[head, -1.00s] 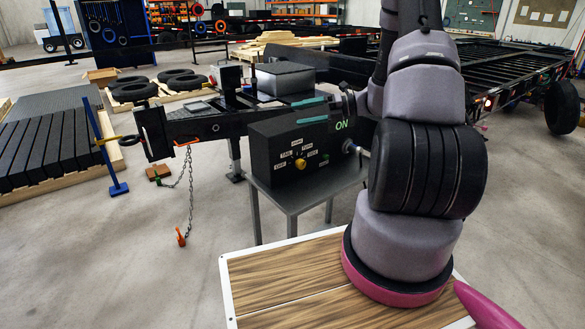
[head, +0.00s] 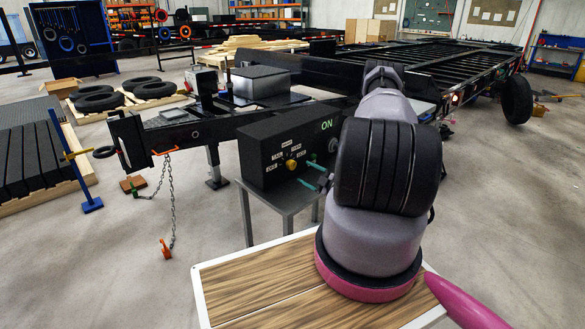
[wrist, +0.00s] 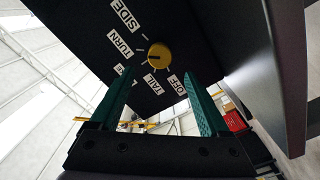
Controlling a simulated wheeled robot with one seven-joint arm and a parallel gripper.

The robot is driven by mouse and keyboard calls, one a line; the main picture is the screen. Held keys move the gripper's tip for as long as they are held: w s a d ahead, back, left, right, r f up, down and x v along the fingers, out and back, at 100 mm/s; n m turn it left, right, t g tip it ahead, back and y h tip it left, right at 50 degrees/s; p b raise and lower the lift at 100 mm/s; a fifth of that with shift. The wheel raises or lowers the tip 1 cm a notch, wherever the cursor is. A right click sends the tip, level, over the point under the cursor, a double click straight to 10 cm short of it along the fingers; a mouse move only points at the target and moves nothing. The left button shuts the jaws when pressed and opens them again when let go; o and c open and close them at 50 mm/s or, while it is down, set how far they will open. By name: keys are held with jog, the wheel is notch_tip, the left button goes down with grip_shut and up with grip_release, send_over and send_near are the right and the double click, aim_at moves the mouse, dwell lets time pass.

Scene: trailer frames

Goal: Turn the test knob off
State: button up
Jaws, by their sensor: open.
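The yellow test knob (head: 291,164) is on the front of a black control box (head: 262,150), with white labels around it. In the wrist view the knob (wrist: 158,55) is ringed by labels including SIDE, TURN, TAIL and OFF (wrist: 180,86); one label is partly hidden by the left finger. A dark mark shows on the knob's left side, but its exact setting is hard to tell. My gripper (wrist: 158,77) is open and empty, its two green fingers pointing toward the panel below the knob. In the head view my gripper (head: 308,174) is right of the knob.
A green ON sign (head: 327,125) is lit on the box. The box stands on a grey metal table (head: 285,198) beside the black trailer frame (head: 190,131). A chain (head: 173,207) hangs from the trailer tongue.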

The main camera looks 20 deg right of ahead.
aim_at(293, 166)
jog(key=x, duration=0.7)
jog(key=shift+w+a, duration=0.1)
jog(key=shift+w, duration=0.25)
grip_shut()
